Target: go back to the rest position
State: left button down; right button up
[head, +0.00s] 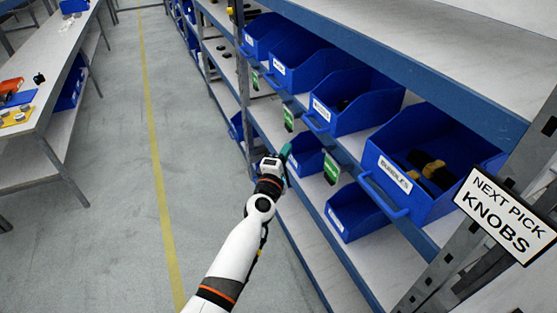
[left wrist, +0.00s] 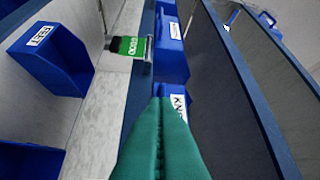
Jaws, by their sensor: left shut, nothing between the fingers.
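My left gripper (head: 286,151) is stretched forward at the front of the blue shelf rack, by the lower bins. Its teal fingertips are together and hold nothing. In the left wrist view the two green fingers (left wrist: 161,135) lie side by side, pressed together, in front of a blue bin whose white label (left wrist: 178,104) starts with "KN" and is partly covered by them. I cannot tell whether the fingers touch the rack. My right gripper is in neither view.
Blue bins stand on the rack, among them a large one (head: 398,205) holding black and yellow things. Green tags (head: 331,168) hang from the shelf edge. A sign (head: 505,217) reads "NEXT PICK KNOBS". A workbench (head: 62,75) stands left. The floor between is clear.

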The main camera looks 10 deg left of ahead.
pick_arm(q)
jog(key=s+a+f+m+g, duration=0.2)
jog(key=s+f+m+g, duration=0.15)
jog(key=s+f, duration=0.75)
jog(key=s+a+f+m+g, duration=0.1)
jog(key=s+f+m+g, duration=0.45)
jog(key=f, duration=0.95)
jog(key=s+a+f+m+g, duration=0.1)
jog(key=s+a+f+m, duration=0.1)
jog(key=s+f, duration=1)
jog(key=s+a+f+m+g+y, duration=0.1)
jog(key=s+f, duration=0.4)
jog(key=s, duration=0.5)
jog(key=s+a+f+m+g+y, duration=0.1)
jog(key=s+a+f+m+g, duration=0.3)
jog(key=s, duration=0.7)
jog(key=s+a+f+m+g+y, duration=0.1)
jog(key=s+a+f+m+g, duration=0.2)
jog(key=s+f, duration=0.4)
jog(key=s+a+m, duration=0.1)
jog(key=s, duration=0.3)
jog(key=shift+s+a+f, duration=0.15)
jog(key=shift+s, duration=0.05)
